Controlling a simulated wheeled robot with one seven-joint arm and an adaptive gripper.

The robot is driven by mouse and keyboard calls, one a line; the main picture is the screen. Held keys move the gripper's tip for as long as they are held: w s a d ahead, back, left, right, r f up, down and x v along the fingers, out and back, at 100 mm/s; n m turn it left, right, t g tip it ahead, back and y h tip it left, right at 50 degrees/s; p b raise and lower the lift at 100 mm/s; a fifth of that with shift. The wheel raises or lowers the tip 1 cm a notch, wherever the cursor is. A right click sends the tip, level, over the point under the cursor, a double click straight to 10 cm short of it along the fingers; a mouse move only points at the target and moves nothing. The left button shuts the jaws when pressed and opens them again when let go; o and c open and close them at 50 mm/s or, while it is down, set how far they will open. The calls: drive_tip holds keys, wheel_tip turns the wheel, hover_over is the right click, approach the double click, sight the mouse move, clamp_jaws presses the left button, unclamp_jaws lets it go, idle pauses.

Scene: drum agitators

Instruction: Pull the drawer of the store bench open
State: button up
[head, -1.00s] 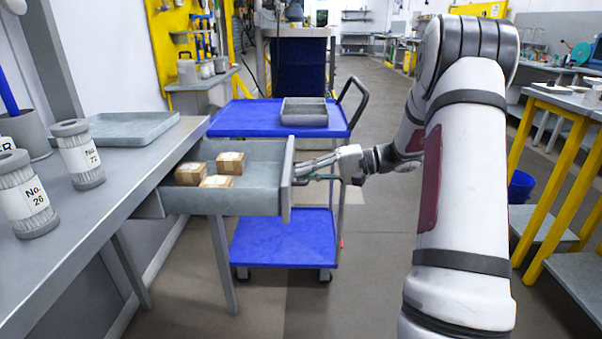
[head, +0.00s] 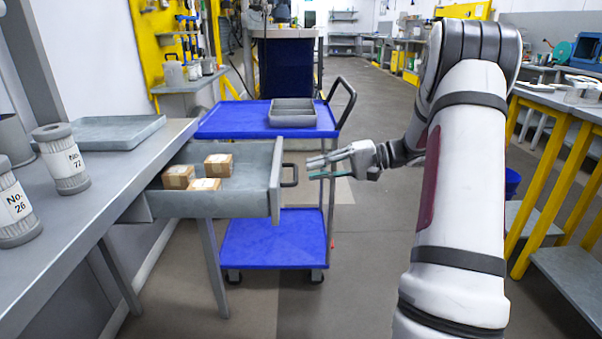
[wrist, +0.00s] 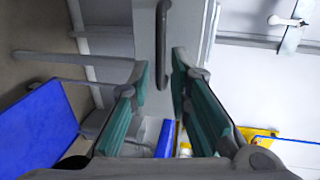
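The grey drawer (head: 240,205) of the store bench (head: 98,190) stands well open in the head view, with several small brown boxes (head: 205,172) inside. Its dark handle (head: 289,175) is on the front panel, facing my gripper. My gripper (head: 312,167) is just to the right of the handle, apart from it, with its fingers spread and nothing between them. In the wrist view the open fingers (wrist: 160,80) point at the drawer front, and the handle (wrist: 163,45) shows ahead, between and beyond the fingertips.
A blue two-shelf trolley (head: 215,122) with a grey tray (head: 293,112) stands behind the drawer. Filter cartridges (head: 62,160) and a tray (head: 105,131) are on the bench top. Yellow-legged tables (head: 555,180) stand at right. The middle floor is clear.

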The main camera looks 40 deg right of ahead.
drive_tip(key=v, duration=0.6)
drive_tip(key=shift+d, duration=0.1)
idle(0.3)
